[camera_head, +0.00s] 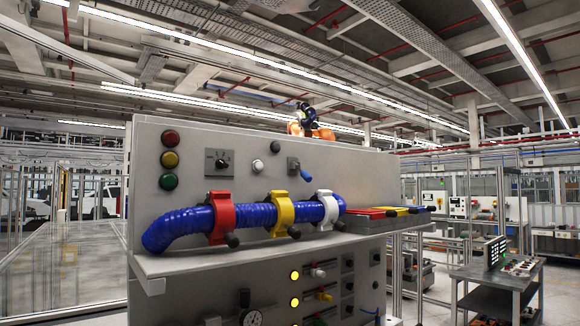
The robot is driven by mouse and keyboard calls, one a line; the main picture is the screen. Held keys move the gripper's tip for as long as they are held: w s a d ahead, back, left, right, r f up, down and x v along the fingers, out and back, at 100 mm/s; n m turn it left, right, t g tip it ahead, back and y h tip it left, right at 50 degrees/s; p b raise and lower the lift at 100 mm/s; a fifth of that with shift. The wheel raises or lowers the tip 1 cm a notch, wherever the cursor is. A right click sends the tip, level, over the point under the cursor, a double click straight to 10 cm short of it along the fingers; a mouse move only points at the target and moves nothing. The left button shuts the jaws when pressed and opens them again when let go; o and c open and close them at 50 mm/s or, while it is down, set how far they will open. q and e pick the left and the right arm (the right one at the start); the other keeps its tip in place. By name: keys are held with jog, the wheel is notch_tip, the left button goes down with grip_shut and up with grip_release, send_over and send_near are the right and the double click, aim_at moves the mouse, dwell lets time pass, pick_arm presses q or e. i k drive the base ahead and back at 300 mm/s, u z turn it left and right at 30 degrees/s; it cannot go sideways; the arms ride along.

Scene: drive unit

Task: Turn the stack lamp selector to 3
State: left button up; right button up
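The grey drive unit panel (365,180) fills the middle of the head view. A column of three round lamps is at its upper left: red (171,138), yellow (170,159) and green (168,181), all looking dim. Just right of them is a small rotary selector (221,163) with a black knob on a dark plate; it seems to be the stack lamp selector. Its markings and exact setting are too small to read. Neither of my grippers is in view, and nothing covers the selector.
A blue corrugated hose (185,228) runs below the selector on a ledge, held by red (222,218), yellow (281,214) and white (327,209) clamps. A blue-handled lever (305,174) is farther right. The space before the panel looks clear.

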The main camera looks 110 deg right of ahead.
aim_at(220, 164)
jog(key=z, duration=2.15)
